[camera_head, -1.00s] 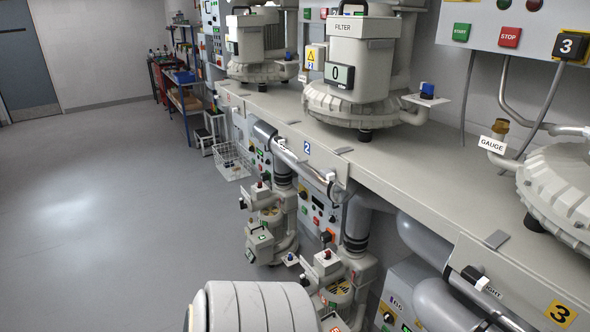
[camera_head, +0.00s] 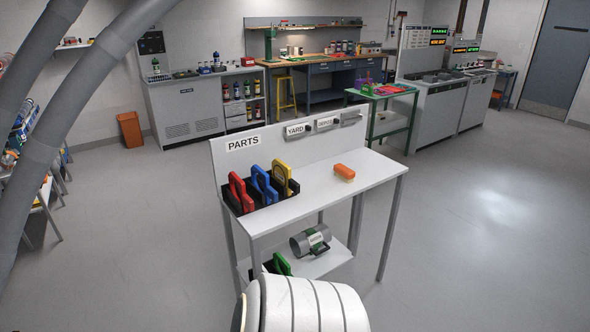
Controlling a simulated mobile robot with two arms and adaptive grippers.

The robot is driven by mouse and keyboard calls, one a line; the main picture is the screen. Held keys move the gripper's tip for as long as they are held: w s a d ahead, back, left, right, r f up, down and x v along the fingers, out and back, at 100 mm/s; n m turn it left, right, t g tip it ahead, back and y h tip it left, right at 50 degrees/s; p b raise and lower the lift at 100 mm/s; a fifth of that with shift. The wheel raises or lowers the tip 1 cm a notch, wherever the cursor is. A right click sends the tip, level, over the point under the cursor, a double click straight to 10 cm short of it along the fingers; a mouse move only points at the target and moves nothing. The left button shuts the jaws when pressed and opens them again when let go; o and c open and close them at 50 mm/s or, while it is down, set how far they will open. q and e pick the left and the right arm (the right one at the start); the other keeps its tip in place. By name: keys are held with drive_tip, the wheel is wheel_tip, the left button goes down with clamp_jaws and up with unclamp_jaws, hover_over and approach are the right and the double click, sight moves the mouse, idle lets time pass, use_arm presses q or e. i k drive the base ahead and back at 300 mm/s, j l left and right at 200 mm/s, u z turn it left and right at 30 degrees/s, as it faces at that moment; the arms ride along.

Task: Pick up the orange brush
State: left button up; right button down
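The orange brush (camera_head: 344,172) lies on the white top of the parts table (camera_head: 357,188), right of the middle, with a paler band along its lower side.
A black holder (camera_head: 249,206) with red, blue and yellow handled pieces stands left of the brush. A lower shelf carries a grey cylinder (camera_head: 311,239) and a green piece (camera_head: 282,264). Open floor (camera_head: 450,240) lies right of the table. An orange bin (camera_head: 130,129) stands behind.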

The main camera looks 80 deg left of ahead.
sight(342, 171)
drive_tip(key=u, duration=2.45)
drive_tip(key=z, duration=5.1)
drive_tip(key=u, duration=5.1)
